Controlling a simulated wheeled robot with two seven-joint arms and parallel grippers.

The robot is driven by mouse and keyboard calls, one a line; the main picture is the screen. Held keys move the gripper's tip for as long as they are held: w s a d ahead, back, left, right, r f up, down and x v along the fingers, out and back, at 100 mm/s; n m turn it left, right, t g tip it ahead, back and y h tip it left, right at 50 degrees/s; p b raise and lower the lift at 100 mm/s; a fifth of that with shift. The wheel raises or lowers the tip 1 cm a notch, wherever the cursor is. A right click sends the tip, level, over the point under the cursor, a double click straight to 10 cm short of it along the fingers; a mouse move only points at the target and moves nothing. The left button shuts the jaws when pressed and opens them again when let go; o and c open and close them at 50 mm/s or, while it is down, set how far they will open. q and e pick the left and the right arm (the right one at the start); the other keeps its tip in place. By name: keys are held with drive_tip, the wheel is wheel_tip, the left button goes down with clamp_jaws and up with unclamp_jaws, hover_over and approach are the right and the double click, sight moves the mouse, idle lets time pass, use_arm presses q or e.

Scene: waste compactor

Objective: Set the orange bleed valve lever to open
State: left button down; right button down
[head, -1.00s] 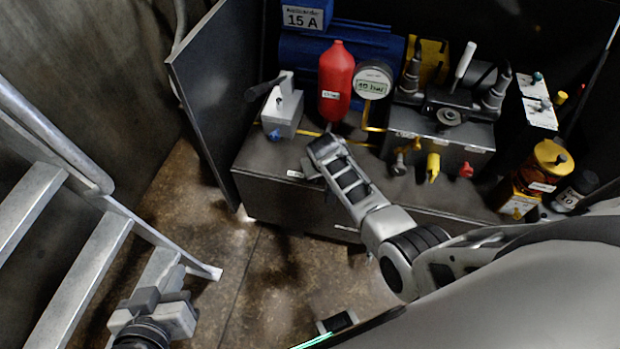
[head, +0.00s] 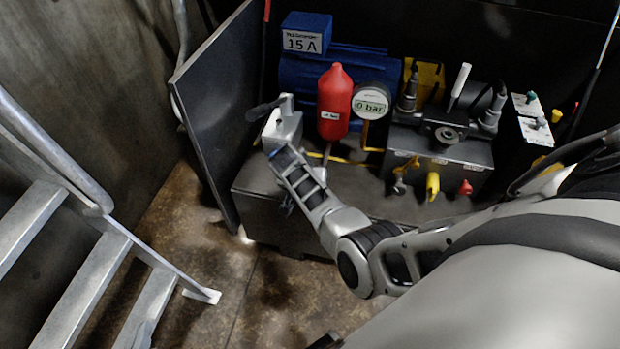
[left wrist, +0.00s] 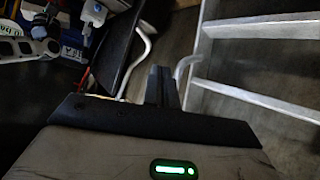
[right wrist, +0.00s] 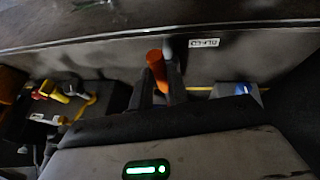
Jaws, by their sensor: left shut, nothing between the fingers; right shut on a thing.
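The orange lever (right wrist: 155,68) shows in the right wrist view, below a dark edge and beside a small white label (right wrist: 205,43). My right gripper (right wrist: 162,85) is shut on it. The lever is hidden in the head view, where my right arm reaches to the front left of the cabinet. The pressure gauge (head: 371,104) reads 0 bar. My left gripper (left wrist: 162,84) is shut and empty, in the air near the ladder in the left wrist view. I cannot make out its fingers in the head view.
A red bottle (head: 335,100), a grey block with a dark handle (head: 283,125) and a blue motor (head: 295,75) stand on the cabinet. Yellow (head: 432,186) and red (head: 465,188) knobs are farther right. A metal ladder (head: 70,275) stands at left; a dark panel (head: 212,100) flanks the cabinet.

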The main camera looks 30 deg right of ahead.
drive_tip(key=c, duration=1.3)
unclamp_jaws()
drive_tip(key=shift+c, duration=0.2)
use_arm(q)
drive_tip(key=shift+r, duration=0.1)
